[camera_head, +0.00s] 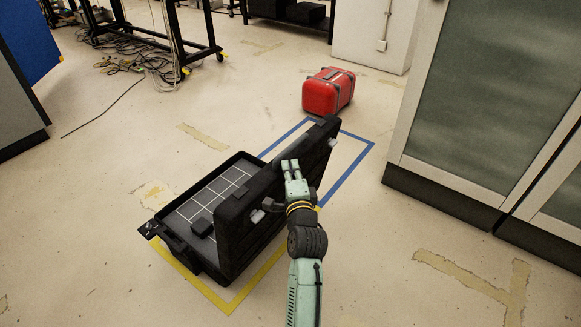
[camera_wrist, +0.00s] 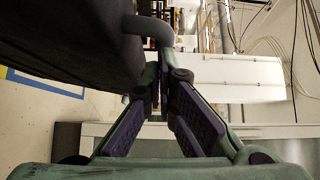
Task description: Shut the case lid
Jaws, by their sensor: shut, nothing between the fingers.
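The black case (camera_head: 222,205) stands open on the floor, its tray showing a white grid and a small dark block (camera_head: 201,226). Its lid (camera_head: 272,190) stands nearly upright on the right side of the tray. My gripper (camera_head: 289,166) is at the outer right face of the lid, near its upper edge. In the wrist view the dark lid (camera_wrist: 70,40) fills the upper left, close beside my fingers (camera_wrist: 160,95). The fingers are shut with nothing between them. I cannot tell whether they touch the lid.
A red case (camera_head: 328,92) sits on the floor behind, near a blue taped outline (camera_head: 352,178). Yellow tape (camera_head: 236,300) marks the floor around the black case. A glass-fronted cabinet (camera_head: 480,100) stands at the right. Cables (camera_head: 150,62) lie at the back left.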

